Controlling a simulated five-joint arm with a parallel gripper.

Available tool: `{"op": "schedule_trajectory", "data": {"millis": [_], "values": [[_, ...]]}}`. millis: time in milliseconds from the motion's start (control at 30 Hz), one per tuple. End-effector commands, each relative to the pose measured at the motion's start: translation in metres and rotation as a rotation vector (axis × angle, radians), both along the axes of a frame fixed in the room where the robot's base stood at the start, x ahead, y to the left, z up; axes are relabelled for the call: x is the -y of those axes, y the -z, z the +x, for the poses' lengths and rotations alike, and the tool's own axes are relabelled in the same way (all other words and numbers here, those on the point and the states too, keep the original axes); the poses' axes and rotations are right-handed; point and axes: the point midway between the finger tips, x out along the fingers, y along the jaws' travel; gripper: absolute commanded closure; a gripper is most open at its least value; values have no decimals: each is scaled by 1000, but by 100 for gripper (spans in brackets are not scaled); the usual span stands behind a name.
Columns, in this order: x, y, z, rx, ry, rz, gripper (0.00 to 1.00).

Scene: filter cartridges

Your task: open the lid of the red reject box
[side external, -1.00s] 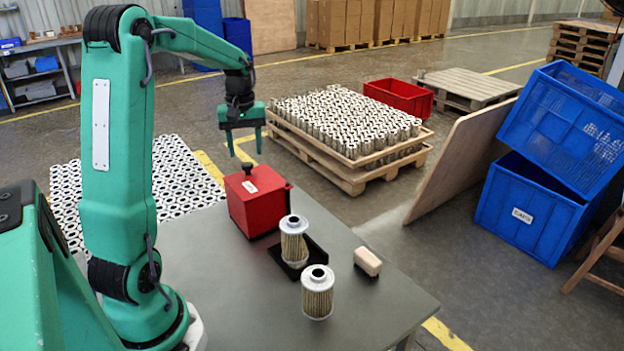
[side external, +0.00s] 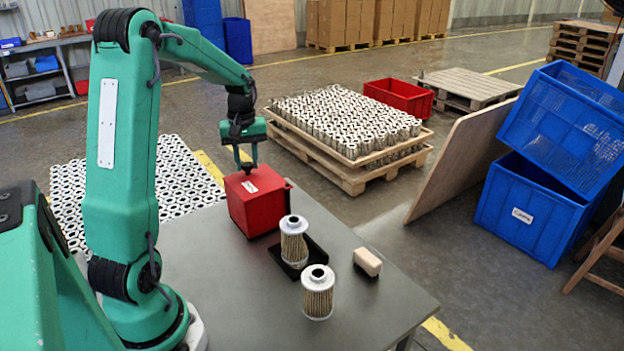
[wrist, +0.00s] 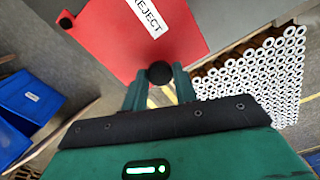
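The red reject box (side external: 256,208) stands on the grey table with its lid (side external: 262,181) down. The lid's white REJECT label shows in the wrist view (wrist: 146,17). My gripper (side external: 246,161) points down at the lid's edge, where the black knob is. In the wrist view the round black knob (wrist: 160,73) sits between my two fingers, which close in on it from both sides. In the side view my fingers largely hide the knob.
A filter cartridge (side external: 293,240) stands in a black tray (side external: 316,256) beside the box. Another cartridge (side external: 318,292) and a light block (side external: 367,262) stand nearer the table's front. Pallets of cartridges (side external: 345,125) are on the floor behind.

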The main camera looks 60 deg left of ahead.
Motion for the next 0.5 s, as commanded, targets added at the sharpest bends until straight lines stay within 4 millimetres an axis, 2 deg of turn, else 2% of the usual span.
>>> {"op": "schedule_trajectory", "data": {"millis": [500], "values": [[-4, -1, 9, 0, 74, 1, 100]]}}
